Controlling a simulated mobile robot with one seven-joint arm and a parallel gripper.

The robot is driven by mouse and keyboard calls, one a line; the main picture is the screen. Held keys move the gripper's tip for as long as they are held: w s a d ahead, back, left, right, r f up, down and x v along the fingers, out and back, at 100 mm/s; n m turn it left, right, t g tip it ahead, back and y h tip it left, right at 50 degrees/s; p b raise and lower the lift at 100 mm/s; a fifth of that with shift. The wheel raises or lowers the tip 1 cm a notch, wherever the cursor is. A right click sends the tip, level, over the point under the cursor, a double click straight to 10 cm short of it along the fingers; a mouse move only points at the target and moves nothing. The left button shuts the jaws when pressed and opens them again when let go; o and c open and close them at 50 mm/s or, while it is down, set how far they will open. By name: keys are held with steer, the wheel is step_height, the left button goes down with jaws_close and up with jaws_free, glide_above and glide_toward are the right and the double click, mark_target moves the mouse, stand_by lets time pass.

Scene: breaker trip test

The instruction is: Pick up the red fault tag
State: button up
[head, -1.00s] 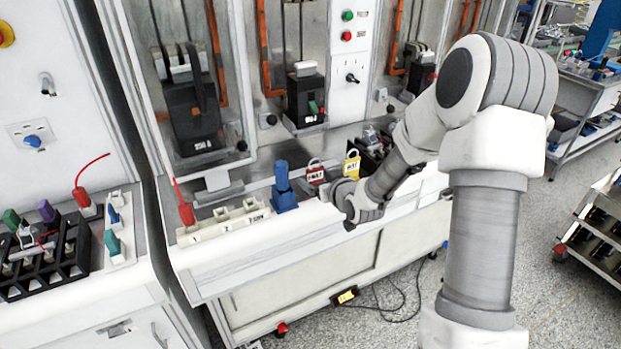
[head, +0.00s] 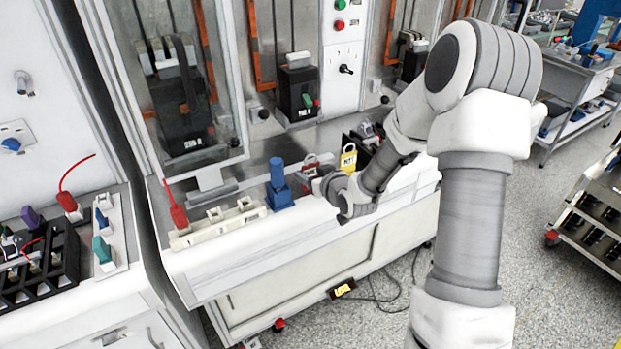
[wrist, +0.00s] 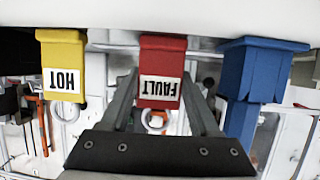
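The red fault tag (head: 311,163) sits on the bench ledge, partly hidden behind my gripper in the head view. In the wrist view the red tag (wrist: 162,62) is upside down, with a white FAULT label. My gripper (wrist: 160,84) has its fingers apart, one on each side of the red tag. They look open around it; firm contact does not show. In the head view, my gripper end (head: 322,184) is right at the tag.
A yellow HOT tag (head: 348,159) stands right of the red tag. A blue holder (head: 279,187) stands close on its left. A white strip (head: 216,223) with a red plug lies farther left. Breaker bays (head: 178,85) rise behind the ledge.

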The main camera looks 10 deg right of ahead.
steer(key=c, duration=0.7)
steer(key=shift+r, duration=0.1)
step_height(320, 180, up, 10)
steer(key=shift+f+p, duration=0.1)
steer(key=shift+p, duration=0.35)
